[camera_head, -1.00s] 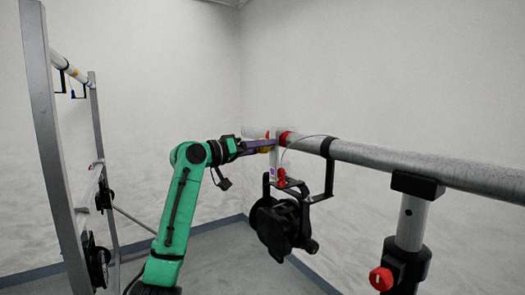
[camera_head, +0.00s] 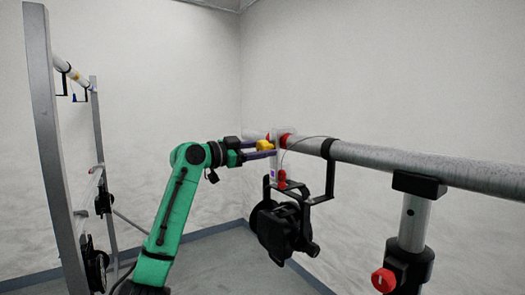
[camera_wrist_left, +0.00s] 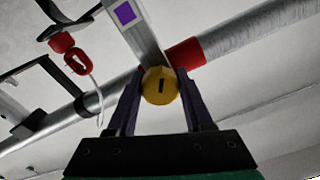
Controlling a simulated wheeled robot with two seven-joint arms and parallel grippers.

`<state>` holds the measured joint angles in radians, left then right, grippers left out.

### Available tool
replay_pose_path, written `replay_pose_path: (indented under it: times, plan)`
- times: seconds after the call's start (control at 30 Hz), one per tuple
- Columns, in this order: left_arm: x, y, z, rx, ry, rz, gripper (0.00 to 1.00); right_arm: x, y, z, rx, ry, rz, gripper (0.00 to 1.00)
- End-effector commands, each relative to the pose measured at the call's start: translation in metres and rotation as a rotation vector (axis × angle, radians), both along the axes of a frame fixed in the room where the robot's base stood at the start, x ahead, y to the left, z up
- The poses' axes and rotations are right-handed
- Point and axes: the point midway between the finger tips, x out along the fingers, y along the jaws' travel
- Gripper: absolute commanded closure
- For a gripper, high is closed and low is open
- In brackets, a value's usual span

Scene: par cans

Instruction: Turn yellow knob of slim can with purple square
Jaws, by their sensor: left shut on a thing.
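The yellow knob (camera_head: 264,145) sits near the top of a slim grey upright piece, by the horizontal pipe. The wrist view shows the knob (camera_wrist_left: 160,86) face-on as a round disc with a dark slot. A purple square (camera_wrist_left: 125,13) is on the same slim grey piece (camera_wrist_left: 138,36). My left gripper (camera_head: 269,149) reaches it from the left. In the wrist view its dark fingers (camera_wrist_left: 160,76) stand on both sides of the knob, shut on it. My right gripper is not in view.
A long grey pipe (camera_head: 430,173) runs right, with a red band (camera_wrist_left: 186,52) beside the knob. A black lamp (camera_head: 283,224) hangs in a bracket below it. A stand with a red knob (camera_head: 382,280) is at front right. A metal frame (camera_head: 47,120) stands left.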

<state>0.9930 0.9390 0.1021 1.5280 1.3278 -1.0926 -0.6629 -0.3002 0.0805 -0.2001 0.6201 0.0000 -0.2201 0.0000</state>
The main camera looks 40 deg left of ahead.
Motion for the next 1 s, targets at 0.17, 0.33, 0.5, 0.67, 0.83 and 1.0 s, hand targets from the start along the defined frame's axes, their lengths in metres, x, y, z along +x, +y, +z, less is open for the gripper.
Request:
replay_pose_path:
  times: [0.17,0.33,0.5,0.67,0.83,1.0]
  plan:
    - [0.0009,0.0000,-0.0029,0.157,-0.039,-0.002,1.00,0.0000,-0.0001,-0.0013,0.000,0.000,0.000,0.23]
    - [0.0011,0.0002,-0.0027,0.313,-0.086,-0.001,1.00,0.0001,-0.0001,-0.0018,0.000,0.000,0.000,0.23]
    - [0.0009,0.0006,-0.0020,0.467,-0.133,0.001,1.00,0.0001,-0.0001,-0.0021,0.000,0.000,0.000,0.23]
    - [0.0009,0.0008,-0.0014,0.613,-0.178,0.001,1.00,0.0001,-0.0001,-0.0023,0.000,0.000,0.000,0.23]
    - [0.0011,0.0008,-0.0010,0.768,-0.225,0.003,1.00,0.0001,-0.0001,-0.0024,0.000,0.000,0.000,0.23]
    - [0.0012,0.0009,-0.0006,0.922,-0.272,0.003,1.00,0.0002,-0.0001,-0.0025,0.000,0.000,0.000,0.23]
